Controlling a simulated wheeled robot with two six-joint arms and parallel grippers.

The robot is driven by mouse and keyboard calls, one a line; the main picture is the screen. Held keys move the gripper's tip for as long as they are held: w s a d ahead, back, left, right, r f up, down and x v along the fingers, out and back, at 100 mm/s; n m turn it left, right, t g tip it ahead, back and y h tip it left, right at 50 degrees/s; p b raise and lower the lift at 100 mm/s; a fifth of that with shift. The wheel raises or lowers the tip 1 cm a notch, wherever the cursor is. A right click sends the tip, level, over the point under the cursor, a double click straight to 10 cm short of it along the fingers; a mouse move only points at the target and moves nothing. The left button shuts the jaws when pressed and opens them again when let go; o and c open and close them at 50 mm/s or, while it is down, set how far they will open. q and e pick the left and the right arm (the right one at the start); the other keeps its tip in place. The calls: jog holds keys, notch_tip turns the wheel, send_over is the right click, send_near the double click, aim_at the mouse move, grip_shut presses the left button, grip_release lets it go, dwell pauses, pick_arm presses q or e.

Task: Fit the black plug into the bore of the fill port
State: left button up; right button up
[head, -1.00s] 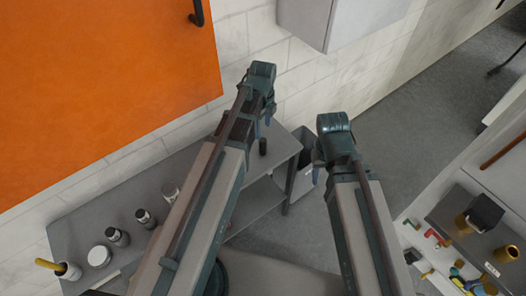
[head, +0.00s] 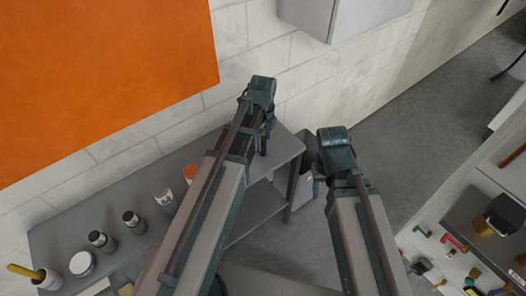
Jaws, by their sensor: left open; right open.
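My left gripper (head: 264,143) is over the far right part of the grey bench, seen from behind and partly hidden by its own arm. It is open. My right gripper (head: 317,184) is open in front of the bench's right end, over the floor, with nothing seen in it. I cannot make out the black plug for certain; a dark shape by my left gripper merges with the fingers. I cannot identify the fill port or its bore in this view.
The grey bench (head: 278,160) carries several bottles and jars (head: 102,241) and a cup with a yellow handle (head: 47,278) at left. A side table (head: 462,214) at right holds a black block (head: 505,214) and small coloured parts. A grey wall cabinet (head: 345,15) hangs above.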

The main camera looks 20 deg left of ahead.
pick_arm(q)
jog(key=shift+f, duration=0.2)
pick_arm(e)
jog(key=shift+f, duration=0.25)
pick_arm(q)
grip_shut()
